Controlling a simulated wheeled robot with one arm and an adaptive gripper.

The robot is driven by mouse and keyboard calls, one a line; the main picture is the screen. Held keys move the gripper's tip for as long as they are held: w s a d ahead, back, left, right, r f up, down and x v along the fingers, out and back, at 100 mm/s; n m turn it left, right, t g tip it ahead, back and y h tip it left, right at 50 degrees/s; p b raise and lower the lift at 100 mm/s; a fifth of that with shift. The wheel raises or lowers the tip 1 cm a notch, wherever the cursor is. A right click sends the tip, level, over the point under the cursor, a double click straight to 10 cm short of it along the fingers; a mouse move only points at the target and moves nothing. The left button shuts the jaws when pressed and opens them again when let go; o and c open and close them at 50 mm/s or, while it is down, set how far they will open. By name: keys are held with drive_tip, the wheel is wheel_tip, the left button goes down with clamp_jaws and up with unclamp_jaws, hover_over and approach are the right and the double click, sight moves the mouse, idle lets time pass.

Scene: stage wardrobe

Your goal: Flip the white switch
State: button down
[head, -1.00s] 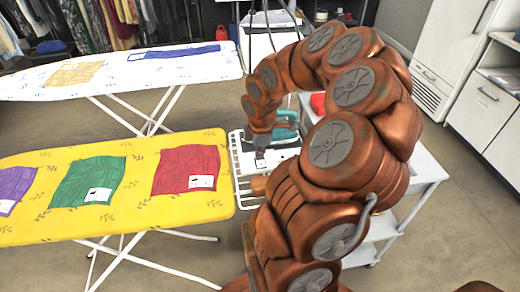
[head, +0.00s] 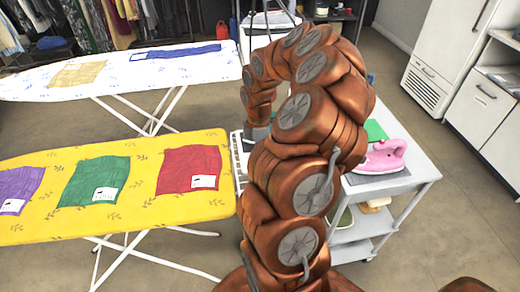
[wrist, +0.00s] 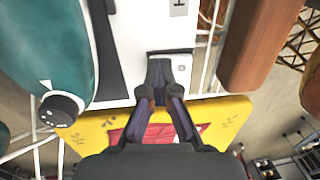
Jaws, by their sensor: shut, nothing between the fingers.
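In the wrist view, my gripper (wrist: 167,72) is shut, with its dark fingers close together. Its tips overlap a small white block (wrist: 172,55) with a dark edge line, at the end of a white panel (wrist: 150,25). This block may be the white switch, but I cannot tell its position or whether the tips touch it. A teal iron (wrist: 45,45) with a black dial lies to the left of the fingers. In the head view, my arm hides the gripper's fingers and the switch.
A yellow ironing board (head: 135,165) with folded cloths stands left of my arm. A white ironing board (head: 120,72) stands behind it. On the right, a cart (head: 412,160) bears a pink iron (head: 382,158). A white cabinet (head: 440,60) stands further back; floor between is clear.

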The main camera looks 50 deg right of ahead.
drive_tip(key=shift+a+f+g, duration=0.1)
drive_tip(key=shift+f+g, duration=0.2)
drive_tip(key=shift+f, duration=0.15)
drive_tip(key=shift+s+a+f+y, duration=0.2)
drive_tip(key=shift+f+y, duration=0.05)
drive_tip(key=shift+y, duration=0.05)
drive_tip(key=shift+s+a, duration=0.1)
drive_tip(key=shift+s+a+r+b, duration=0.1)
drive_tip(key=shift+s+a+b, duration=0.45)
drive_tip(key=shift+s, duration=0.05)
drive_tip(key=w+d+r, duration=0.1)
drive_tip(key=r, duration=0.6)
drive_tip(key=w+d+r, duration=0.1)
drive_tip(key=w+r, duration=0.1)
drive_tip(key=r, duration=0.6)
drive_tip(key=shift+d, duration=0.4)
drive_tip(key=shift+r, duration=0.1)
